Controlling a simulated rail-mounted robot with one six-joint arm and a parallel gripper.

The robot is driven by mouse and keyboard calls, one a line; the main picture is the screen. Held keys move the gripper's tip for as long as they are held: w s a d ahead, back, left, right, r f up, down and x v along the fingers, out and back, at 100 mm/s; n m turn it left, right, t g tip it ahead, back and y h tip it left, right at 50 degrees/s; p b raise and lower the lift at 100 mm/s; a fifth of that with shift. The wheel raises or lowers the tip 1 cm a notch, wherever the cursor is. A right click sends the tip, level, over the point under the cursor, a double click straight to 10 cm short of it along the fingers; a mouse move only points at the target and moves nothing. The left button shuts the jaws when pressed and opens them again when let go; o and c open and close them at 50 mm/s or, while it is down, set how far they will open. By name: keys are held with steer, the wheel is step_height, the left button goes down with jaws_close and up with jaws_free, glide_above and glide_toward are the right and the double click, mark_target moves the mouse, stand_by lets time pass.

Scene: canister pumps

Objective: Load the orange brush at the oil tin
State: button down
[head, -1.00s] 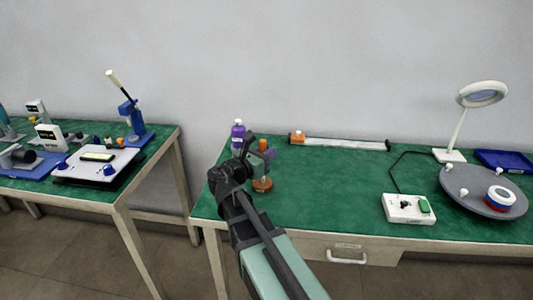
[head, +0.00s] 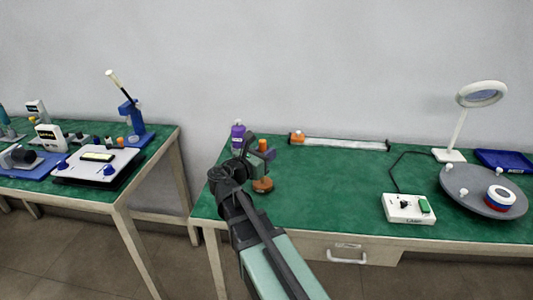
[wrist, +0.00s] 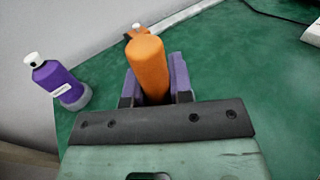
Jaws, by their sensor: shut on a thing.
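My gripper (wrist: 152,90) is shut on the orange brush (wrist: 148,68), its purple jaws on either side of the handle. In the head view the orange brush (head: 262,145) stands up above my gripper (head: 260,155) near the left end of the green table. A low, round, copper-brown thing (head: 262,185), which looks like the oil tin, stands on the table right below my gripper. Whether the brush touches it cannot be told; my gripper covers the space between. The brush's lower end is hidden in both views.
A purple bottle (head: 238,135) with a white cap stands close behind my gripper, left. A rail with an orange block (head: 297,137) lies along the back. A white switch box (head: 408,208), lamp (head: 450,155) and grey turntable (head: 485,200) are right. The table's middle is clear.

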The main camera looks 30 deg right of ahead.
step_height(320, 180, up, 7)
steer(key=p, duration=0.7)
